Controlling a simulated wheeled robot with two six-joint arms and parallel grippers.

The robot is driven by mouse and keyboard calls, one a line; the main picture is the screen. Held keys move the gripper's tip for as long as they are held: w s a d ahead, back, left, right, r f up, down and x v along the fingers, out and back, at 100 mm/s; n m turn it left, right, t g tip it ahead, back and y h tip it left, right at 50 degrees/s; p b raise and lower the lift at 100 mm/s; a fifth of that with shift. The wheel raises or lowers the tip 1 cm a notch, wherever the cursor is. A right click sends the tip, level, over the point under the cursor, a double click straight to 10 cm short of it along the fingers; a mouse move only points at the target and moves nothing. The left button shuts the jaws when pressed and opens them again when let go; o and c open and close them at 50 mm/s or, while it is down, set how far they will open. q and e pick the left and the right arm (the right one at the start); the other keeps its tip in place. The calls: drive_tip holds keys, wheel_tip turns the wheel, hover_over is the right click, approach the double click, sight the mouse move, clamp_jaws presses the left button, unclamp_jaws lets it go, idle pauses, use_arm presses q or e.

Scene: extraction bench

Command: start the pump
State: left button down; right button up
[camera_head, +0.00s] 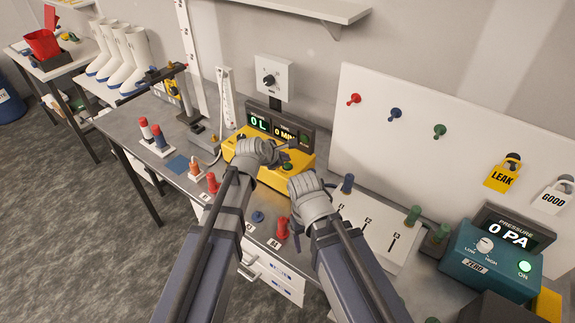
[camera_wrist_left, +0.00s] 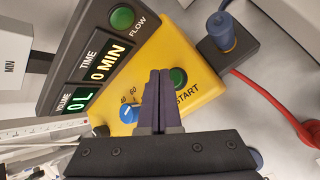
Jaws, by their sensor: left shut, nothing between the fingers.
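The pump is a yellow box (camera_head: 237,149) with a dark display panel (camera_head: 258,124) reading 0 L and 0 MIN. In the left wrist view, its yellow face (camera_wrist_left: 205,92) carries a green START button (camera_wrist_left: 179,77) and a blue dial (camera_wrist_left: 128,113). My left gripper (camera_head: 287,147) is over the pump. In the left wrist view its shut, empty fingers (camera_wrist_left: 160,73) appear beside the START button and hide part of the face; contact cannot be told. A green FLOW disc (camera_wrist_left: 122,18) is on the panel. My right gripper (camera_head: 330,187) is right of the pump, its fingers unclear.
A teal pressure box (camera_head: 492,262) reading 0 PA stands at right. Red-topped items (camera_head: 146,129) stand at left, and red pegs (camera_head: 282,229) along the front. A blue plug (camera_wrist_left: 221,31) and red cable (camera_wrist_left: 265,95) are beside the pump. A white pegboard (camera_head: 440,150) rises behind.

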sight(285, 167)
use_arm(q)
drive_tip(key=shift+f, duration=0.1)
use_arm(e)
drive_tip(key=shift+f, duration=0.1)
idle(0.5)
use_arm(q)
drive_tip(key=shift+f+b, duration=0.3)
drive_tip(key=shift+b, duration=0.15)
use_arm(e)
drive_tip(key=shift+f, duration=0.3)
use_arm(q)
drive_tip(key=shift+f+b, duration=0.4)
drive_tip(key=shift+f, duration=0.05)
use_arm(e)
drive_tip(key=shift+f, duration=0.45)
use_arm(q)
drive_tip(key=shift+r, duration=0.2)
use_arm(e)
drive_tip(key=shift+r, duration=0.2)
use_arm(q)
drive_tip(key=shift+r+p, duration=0.7)
drive_tip(key=shift+p, duration=0.15)
use_arm(e)
drive_tip(key=shift+r, duration=0.65)
use_arm(q)
wheel_tip(285, 167, up, 5)
drive_tip(key=p, duration=0.5)
use_arm(e)
wheel_tip(285, 167, up, 5)
